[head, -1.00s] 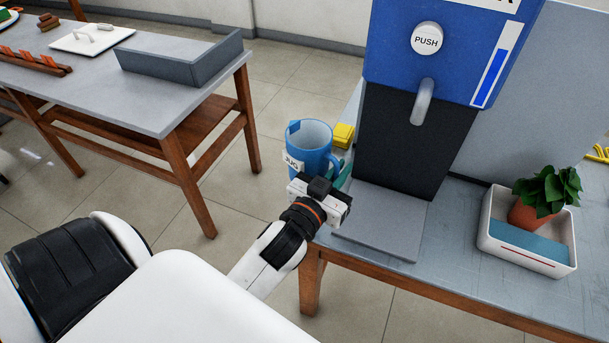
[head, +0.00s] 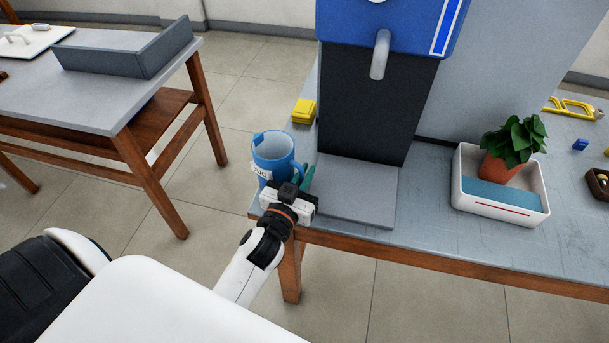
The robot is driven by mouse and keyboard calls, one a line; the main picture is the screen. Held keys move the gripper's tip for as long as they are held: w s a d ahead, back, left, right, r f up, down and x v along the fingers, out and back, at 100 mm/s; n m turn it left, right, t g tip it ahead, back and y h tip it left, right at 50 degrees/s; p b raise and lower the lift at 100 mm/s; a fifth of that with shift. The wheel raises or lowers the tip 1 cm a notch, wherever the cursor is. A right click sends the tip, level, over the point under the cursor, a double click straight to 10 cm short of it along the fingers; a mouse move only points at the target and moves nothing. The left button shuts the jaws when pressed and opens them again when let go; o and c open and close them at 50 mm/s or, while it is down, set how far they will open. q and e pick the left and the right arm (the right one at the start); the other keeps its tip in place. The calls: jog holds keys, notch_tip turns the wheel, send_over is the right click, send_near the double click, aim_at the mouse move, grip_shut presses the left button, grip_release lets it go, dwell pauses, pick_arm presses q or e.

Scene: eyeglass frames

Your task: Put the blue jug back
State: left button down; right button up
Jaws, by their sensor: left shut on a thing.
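The blue jug (head: 277,152) is upright, with its open top showing and a white label on its left side. It is at the left front corner of the table that bears the dispenser. My left gripper (head: 289,194) is at the near side of the jug, shut on it. The wrist hides the jug's lower part, so I cannot tell whether its base touches the tabletop. My right gripper is out of view.
The blue and black dispenser (head: 378,108) with a grey base plate (head: 357,192) stands right of the jug. A yellow block (head: 304,111) lies behind. A white planter tray (head: 500,205) is further right. Another table (head: 90,85) with a grey angled tray (head: 125,57) stands left, across open floor.

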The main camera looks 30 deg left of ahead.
pick_arm(q)
jog(key=shift+r, duration=0.1)
jog(key=c, duration=1.5)
grip_release()
jog(key=shift+f, duration=0.2)
jog(key=shift+r, duration=0.2)
jog(key=shift+s+f, duration=0.1)
jog(key=shift+s, duration=0.2)
jog(key=s, duration=0.7)
jog(key=s+b, duration=0.1)
jog(key=s, duration=0.3)
jog(key=shift+s+d, duration=0.25)
jog(key=shift+d, duration=0.1)
